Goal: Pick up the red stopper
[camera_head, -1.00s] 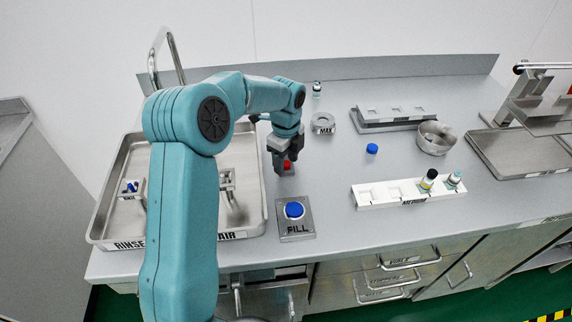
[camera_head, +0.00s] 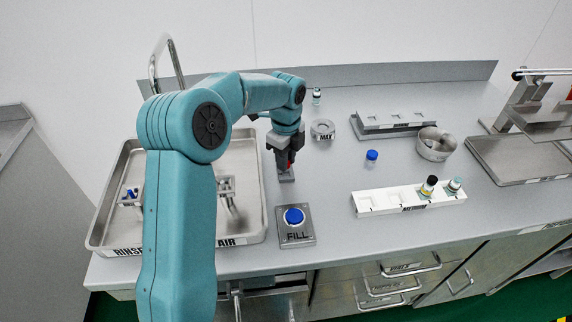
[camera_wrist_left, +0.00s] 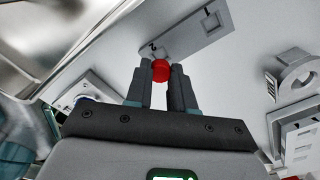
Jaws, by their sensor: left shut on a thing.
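The red stopper (camera_wrist_left: 161,70) is between the fingertips of my left gripper (camera_wrist_left: 160,80) in the left wrist view. The gripper is shut on it. In the head view my left gripper (camera_head: 284,158) points down, and only a small patch of the red stopper (camera_head: 290,160) shows between its fingers. They are just above a small grey plate (camera_head: 287,176) on the counter. This plate, with a square recess, also shows beyond the stopper in the wrist view (camera_wrist_left: 185,38). My right gripper is not in view.
The blue FILL button (camera_head: 294,216) stands in front of the gripper. The steel sink tray (camera_head: 252,200) is left. A grey ring (camera_head: 322,129), a small blue-capped item (camera_head: 372,156), a white rack (camera_head: 395,201) with two vials and a steel bowl (camera_head: 436,148) are right.

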